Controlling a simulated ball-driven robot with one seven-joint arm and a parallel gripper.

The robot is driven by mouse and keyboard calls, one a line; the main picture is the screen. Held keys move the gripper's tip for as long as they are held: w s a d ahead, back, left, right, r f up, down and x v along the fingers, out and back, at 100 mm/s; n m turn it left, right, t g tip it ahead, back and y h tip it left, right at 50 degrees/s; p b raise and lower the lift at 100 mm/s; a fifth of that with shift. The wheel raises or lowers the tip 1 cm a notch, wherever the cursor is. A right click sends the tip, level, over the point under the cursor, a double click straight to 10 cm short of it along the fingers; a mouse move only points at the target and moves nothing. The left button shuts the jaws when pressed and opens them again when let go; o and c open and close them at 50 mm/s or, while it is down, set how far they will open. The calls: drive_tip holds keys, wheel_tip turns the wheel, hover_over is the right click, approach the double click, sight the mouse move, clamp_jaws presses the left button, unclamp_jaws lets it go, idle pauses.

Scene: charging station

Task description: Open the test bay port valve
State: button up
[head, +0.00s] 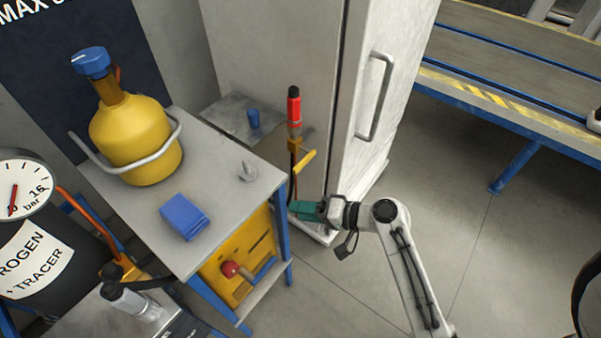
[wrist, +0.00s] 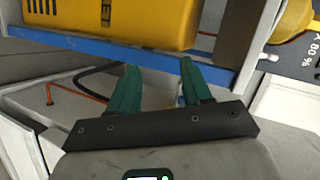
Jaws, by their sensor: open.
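A red upright part with a black top (head: 294,105) stands in front of the white cabinet in the head view. Below it are a yellow fitting and an angled yellow lever (head: 304,162), which look like the port valve; I cannot tell for sure. My gripper (head: 293,208) is below the lever, its teal fingers pointing left toward the cart. I cannot tell the gap in depth. In the wrist view my gripper (wrist: 160,68) is open, with nothing visible between its fingers. The lever is not clearly identifiable there.
A blue-legged cart (head: 225,188) carries a yellow cylinder (head: 135,140) and a blue folded cloth (head: 184,217). A yellow box (head: 240,265) sits below its top; it also shows in the wrist view (wrist: 130,22). The white cabinet (head: 375,45) stands behind.

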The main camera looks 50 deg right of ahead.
sight(302, 167)
drive_tip(key=d+r+m+t+h+b, duration=0.1)
drive_tip(key=d+m+t+h+b, duration=0.1)
drive_tip(key=d+m+t+h, duration=0.45)
drive_tip(key=w+d, duration=0.1)
drive_tip(key=w, duration=0.2)
drive_tip(key=w+d+g+y, duration=0.1)
drive_tip(key=w, duration=0.3)
drive_tip(key=w+d+g+y, duration=0.1)
drive_tip(key=w, duration=0.3)
drive_tip(key=shift+w+d, duration=0.15)
drive_tip(key=shift+d, duration=0.05)
drive_tip(key=shift+c, duration=0.2)
clamp_jaws()
